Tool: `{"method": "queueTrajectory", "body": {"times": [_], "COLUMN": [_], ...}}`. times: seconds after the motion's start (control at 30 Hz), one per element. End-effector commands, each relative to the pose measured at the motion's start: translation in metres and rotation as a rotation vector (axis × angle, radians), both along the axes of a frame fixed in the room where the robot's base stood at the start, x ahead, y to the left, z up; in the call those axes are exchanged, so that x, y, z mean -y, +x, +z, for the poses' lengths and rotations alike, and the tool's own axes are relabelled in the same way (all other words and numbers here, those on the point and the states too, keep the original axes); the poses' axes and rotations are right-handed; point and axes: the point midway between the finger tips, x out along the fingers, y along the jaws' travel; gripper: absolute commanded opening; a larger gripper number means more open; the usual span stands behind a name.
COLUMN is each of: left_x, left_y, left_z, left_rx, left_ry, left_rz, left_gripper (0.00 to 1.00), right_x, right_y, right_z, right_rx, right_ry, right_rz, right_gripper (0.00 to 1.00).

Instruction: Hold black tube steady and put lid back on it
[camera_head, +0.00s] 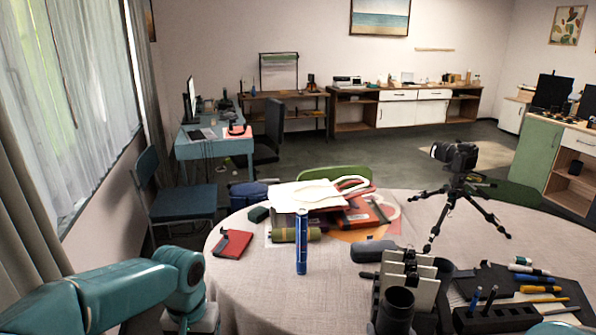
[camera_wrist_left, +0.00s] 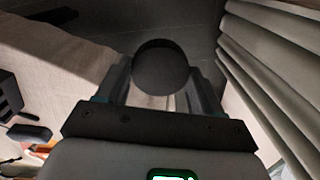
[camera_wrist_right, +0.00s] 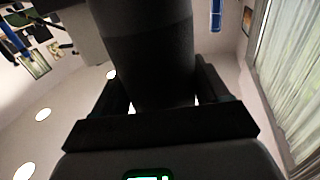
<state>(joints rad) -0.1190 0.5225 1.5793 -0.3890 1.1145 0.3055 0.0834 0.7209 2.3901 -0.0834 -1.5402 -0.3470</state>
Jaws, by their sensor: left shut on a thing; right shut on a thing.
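The black tube (camera_head: 397,312) shows at the bottom of the head view, right of centre, with its round dark open end facing up. In the right wrist view the black tube (camera_wrist_right: 150,50) stands between the fingers of my right gripper (camera_wrist_right: 160,90), which is shut on it. In the left wrist view the lid, a dark round disc (camera_wrist_left: 160,68), sits between the fingers of my left gripper (camera_wrist_left: 160,85), which is shut on it. Lid and tube are apart. My left gripper is outside the head view.
A grey rack (camera_head: 410,268) stands behind the tube. A blue tube (camera_head: 301,243) stands upright on the round table (camera_head: 265,300). A camera tripod (camera_head: 462,195), markers (camera_head: 535,279) and a dark pen block (camera_head: 497,318) are to the right. The table's front left is clear.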

Motion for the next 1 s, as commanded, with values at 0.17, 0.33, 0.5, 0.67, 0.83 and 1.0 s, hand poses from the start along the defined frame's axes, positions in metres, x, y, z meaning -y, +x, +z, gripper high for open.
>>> {"method": "queueTrajectory", "body": {"times": [0.17, 0.33, 0.5, 0.67, 0.83, 1.0], "left_x": [0.0, 0.0, 0.0, 0.0, 0.0, 0.0], "left_y": [0.0, 0.0, 0.0, 0.0, 0.0, 0.0], "left_z": [-0.001, -0.001, -0.001, -0.001, -0.001, -0.001], "left_rx": [0.0, 0.0, 0.0, 0.0, 0.0, 0.0], "left_ry": [0.0, 0.0, 0.0, 0.0, 0.0, 0.0], "left_rz": [0.0, 0.0, 0.0, 0.0, 0.0, 0.0], "left_gripper": [0.38, 0.38, 0.38, 0.38, 0.38, 0.38], "right_x": [0.0, 0.0, -0.008, -0.035, -0.075, -0.113], "right_y": [0.0, 0.0, -0.004, -0.017, -0.036, -0.054], "right_z": [0.0, 0.0, -0.005, -0.021, -0.043, -0.063], "right_rx": [0.003, 0.003, 0.0, -0.003, -0.003, -0.002], "right_ry": [0.0, 0.0, -0.001, 0.0, 0.003, 0.003], "right_rz": [0.0, 0.0, 0.037, 0.162, 0.348, 0.523], "right_gripper": [0.2, 0.2, 0.2, 0.2, 0.2, 0.2]}}
